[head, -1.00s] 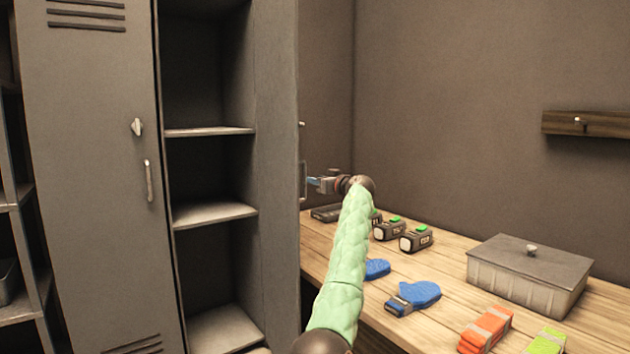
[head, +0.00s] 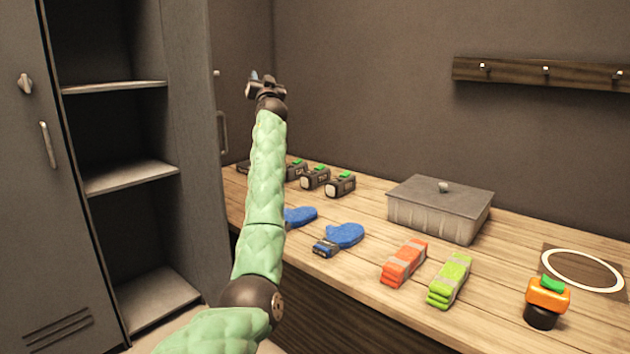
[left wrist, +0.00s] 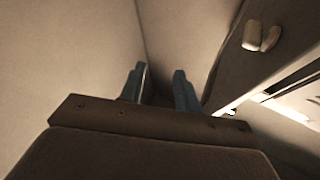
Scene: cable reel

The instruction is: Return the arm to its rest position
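My left arm comes in from the bottom left in the head view, in a pale green padded sleeve, and reaches up over the table's left end. My left gripper (head: 262,80) is raised in front of the back wall, right of the locker. In the left wrist view the two blue-grey fingers of my left gripper (left wrist: 160,90) stand apart with nothing between them. My right gripper is in neither view.
An open grey locker (head: 190,150) with shelves stands at the left. The wooden table (head: 360,285) holds several dark devices (head: 315,177), blue mittens (head: 345,235), an orange bundle (head: 404,262), a green bundle (head: 450,280), a grey lidded box (head: 435,215) and an orange-black item (head: 547,297). A hook rail (head: 590,74) is on the wall.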

